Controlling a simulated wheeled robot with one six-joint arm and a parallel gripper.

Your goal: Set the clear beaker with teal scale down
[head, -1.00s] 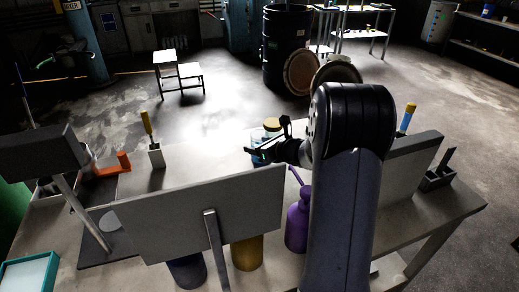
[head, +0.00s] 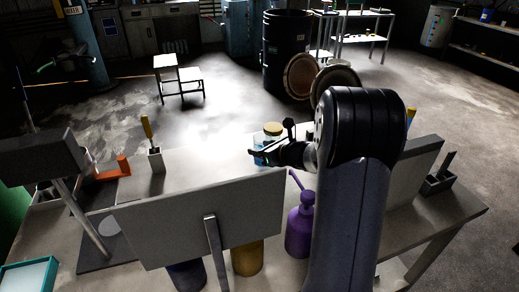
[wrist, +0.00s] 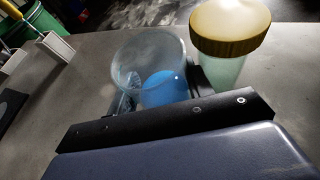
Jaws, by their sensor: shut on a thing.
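The clear beaker (wrist: 148,58) is in the middle of the wrist view, with blue at its lower part. My gripper (wrist: 160,95) is shut on it, one finger on each side. In the head view my gripper (head: 262,155) is above the far part of the bench, and only a bluish bit of the beaker (head: 258,161) shows. The teal scale is not readable. Whether the beaker's base touches the bench is hidden by my gripper.
A jar with a yellow lid (wrist: 230,28) stands close to the beaker's right; the jar's lid (head: 273,128) also shows in the head view. A grey panel (head: 210,215) and a purple pump bottle (head: 300,225) are nearer. The bench (head: 205,165) is clear left of my gripper.

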